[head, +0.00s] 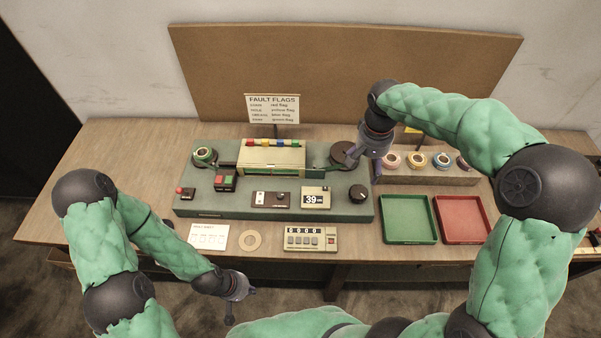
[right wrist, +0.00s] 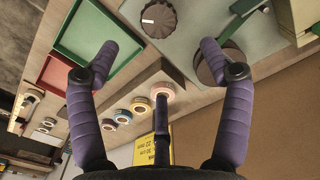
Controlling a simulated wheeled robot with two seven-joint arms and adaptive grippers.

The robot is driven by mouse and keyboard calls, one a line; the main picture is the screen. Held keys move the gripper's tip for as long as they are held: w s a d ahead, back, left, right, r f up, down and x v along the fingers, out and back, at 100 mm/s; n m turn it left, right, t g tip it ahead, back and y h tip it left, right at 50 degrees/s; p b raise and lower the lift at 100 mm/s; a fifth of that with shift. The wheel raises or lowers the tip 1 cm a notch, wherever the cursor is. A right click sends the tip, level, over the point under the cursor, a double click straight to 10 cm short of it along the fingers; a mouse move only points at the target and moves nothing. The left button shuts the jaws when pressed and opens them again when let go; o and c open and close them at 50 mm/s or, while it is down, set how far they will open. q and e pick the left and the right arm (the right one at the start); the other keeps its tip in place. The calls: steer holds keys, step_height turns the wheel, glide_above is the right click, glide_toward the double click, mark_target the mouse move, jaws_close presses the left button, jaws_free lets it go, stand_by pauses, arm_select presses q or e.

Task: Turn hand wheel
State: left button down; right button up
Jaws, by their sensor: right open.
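A dark ribbed round knob (head: 357,192), likely the hand wheel, sits at the front right of the grey-green machine base (head: 230,207).
Tape rolls (head: 417,159) stand on a wooden block right of the machine. A green tray (head: 408,238) and a red tray (head: 462,238) lie in front of them. A counter box (head: 311,238), a tape ring (head: 251,240) and a card (head: 208,236) lie along the front.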

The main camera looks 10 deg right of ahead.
mark_target(359, 192)
step_height(359, 192, down, 12)
steer(key=n+b, duration=0.6)
steer(key=n, duration=0.6)
steer(key=shift+f+b, duration=0.1)
steer(key=shift+b, duration=0.3)
steer(key=shift+c, duration=0.3)
steer(key=shift+s, duration=0.1)
steer(key=c, duration=1.1)
